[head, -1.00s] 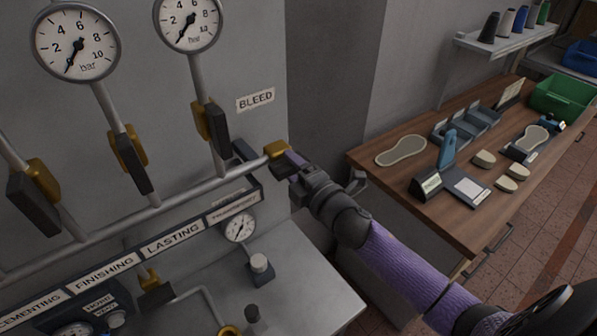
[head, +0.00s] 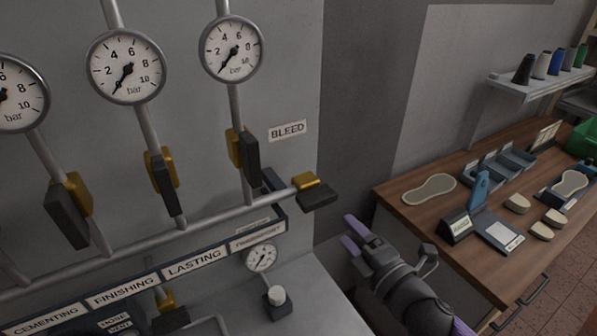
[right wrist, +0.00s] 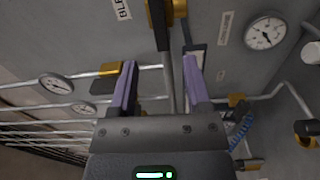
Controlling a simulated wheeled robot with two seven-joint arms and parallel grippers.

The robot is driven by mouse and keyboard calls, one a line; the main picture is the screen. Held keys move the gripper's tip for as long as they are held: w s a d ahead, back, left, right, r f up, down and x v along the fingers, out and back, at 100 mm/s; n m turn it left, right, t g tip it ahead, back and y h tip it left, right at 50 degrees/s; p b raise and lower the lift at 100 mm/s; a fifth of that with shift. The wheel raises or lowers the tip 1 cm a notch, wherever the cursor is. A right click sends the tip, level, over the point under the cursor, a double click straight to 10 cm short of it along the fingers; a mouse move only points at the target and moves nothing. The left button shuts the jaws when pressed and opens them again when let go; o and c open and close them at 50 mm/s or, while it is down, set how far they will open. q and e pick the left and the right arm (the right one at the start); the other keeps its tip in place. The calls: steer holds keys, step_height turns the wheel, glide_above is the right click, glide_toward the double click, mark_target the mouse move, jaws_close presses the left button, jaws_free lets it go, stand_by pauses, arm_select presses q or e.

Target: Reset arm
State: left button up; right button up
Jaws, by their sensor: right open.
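My right gripper (head: 352,232), with purple fingers, is open and empty in the head view. It is apart from the bleed valve (head: 314,192), to its lower right, in front of the gap between the panel and the bench. The bleed valve has a brass body and a dark handle at the end of the pipe, below the BLEED label (head: 287,131). In the right wrist view the purple fingers (right wrist: 158,88) are spread, with pipes and the panel beyond them. My left gripper is not in view.
Several gauges (head: 126,67) and dark-handled valves (head: 165,181) line the panel at left. A grey ledge (head: 300,305) juts out below. The wooden bench (head: 405,188) at right carries a sole shape (head: 429,189), trays and pale blocks. A shelf (head: 520,88) of thread cones hangs above.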

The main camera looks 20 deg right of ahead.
steer(key=s+a+f+m+g+h, duration=0.1)
steer(key=s+a+f+m+g, duration=0.3)
steer(key=s+f+m+g, duration=0.35)
steer(key=s+a+f+m+g+h, duration=0.2)
steer(key=s+a+f+m+g, duration=0.15)
steer(key=s+m+g, duration=0.4)
steer(key=s+f+m+b, duration=0.3)
steer(key=f+b, duration=0.8)
steer(key=f, duration=1.9)
steer(key=s+d+f+n+g+b, duration=0.1)
steer(key=s+f+b, duration=0.6)
steer(key=s+f, duration=0.7)
step_height(320, 180, down, 4)
steer(key=shift+s+d+f+g, duration=0.15)
steer(key=shift+s+d+g, duration=0.15)
steer(key=shift+d+g, duration=0.4)
steer(key=shift+d, duration=0.1)
